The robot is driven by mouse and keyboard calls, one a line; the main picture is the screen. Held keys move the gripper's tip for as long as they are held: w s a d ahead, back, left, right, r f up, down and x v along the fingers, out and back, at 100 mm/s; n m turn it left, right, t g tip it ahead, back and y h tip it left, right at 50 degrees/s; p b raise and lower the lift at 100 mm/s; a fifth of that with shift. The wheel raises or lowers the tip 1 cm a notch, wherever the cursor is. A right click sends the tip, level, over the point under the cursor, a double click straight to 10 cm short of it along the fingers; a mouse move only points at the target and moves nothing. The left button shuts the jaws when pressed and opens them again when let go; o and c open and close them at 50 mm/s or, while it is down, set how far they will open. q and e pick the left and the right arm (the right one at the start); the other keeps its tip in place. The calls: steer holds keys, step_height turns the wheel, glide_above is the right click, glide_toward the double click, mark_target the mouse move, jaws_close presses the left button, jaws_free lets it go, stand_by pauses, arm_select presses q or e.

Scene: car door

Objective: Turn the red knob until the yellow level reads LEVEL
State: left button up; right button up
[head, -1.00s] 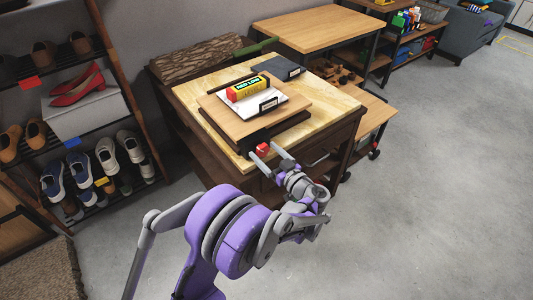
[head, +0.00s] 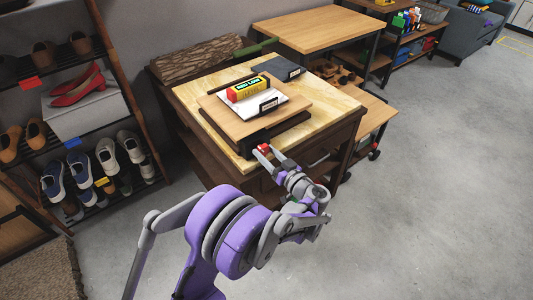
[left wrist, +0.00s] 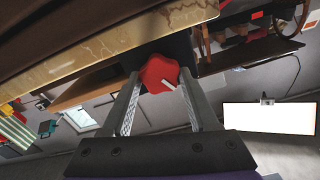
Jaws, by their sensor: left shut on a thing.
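The red knob (head: 264,149) sticks out from a dark block at the front edge of the wooden bench. It also shows in the left wrist view (left wrist: 161,72), with a white mark pointing to the lower right. My left gripper (head: 268,153) is shut on the knob, one finger on each side in the left wrist view (left wrist: 160,84). The yellow level (head: 249,89) lies on a white plate (head: 267,105) on top of a wooden board. The level has a dark display with green lettering, too small to read surely. My right gripper is not in view.
The board (head: 232,117) rests on the light-topped bench (head: 340,105). A dark flat object (head: 277,68) lies behind it. A shoe rack (head: 118,85) stands at the left. A wooden table (head: 312,28) stands behind. The floor at the right is clear.

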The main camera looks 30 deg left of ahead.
arm_select(q)
steer(key=m, duration=0.3)
steer(key=o, duration=1.4)
steer(key=p+v, duration=0.1)
steer(key=v, duration=1)
steer(key=shift+w, duration=0.1)
steer(key=shift+a, duration=0.1)
